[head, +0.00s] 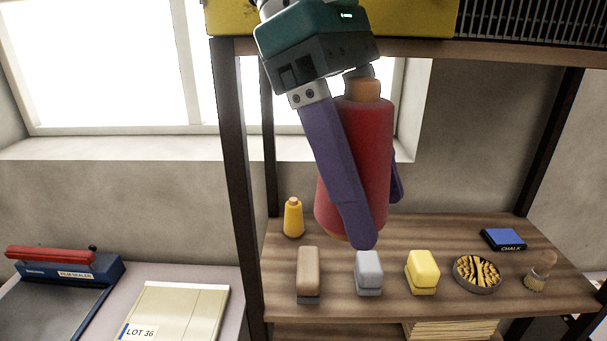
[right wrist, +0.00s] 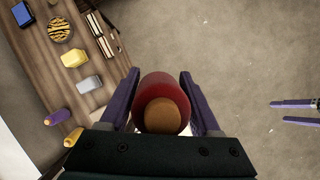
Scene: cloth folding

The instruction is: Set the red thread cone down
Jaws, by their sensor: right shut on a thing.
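The red thread cone (head: 367,140) has a tan tip and stands nearly upright, tilted slightly in the head view. My right gripper (head: 378,215) is shut on it, with one purple finger along each side. The right wrist view shows the cone (right wrist: 160,88) from its tip end, between the fingers (right wrist: 160,100), with floor beside it. In the head view it overlaps the wooden shelf (head: 440,225); its base is partly hidden by a finger. My left gripper (right wrist: 295,112) shows only at the right edge of the right wrist view, its fingers apart and empty.
A yellow cone (head: 293,218), brown block (head: 308,270), grey block (head: 369,270), yellow block (head: 422,270), round tin (head: 477,272), brush (head: 541,270) and blue chalk box (head: 503,239) stand on the shelf. A purple cone (right wrist: 57,117) shows beside the yellow one. Dark posts flank the shelf.

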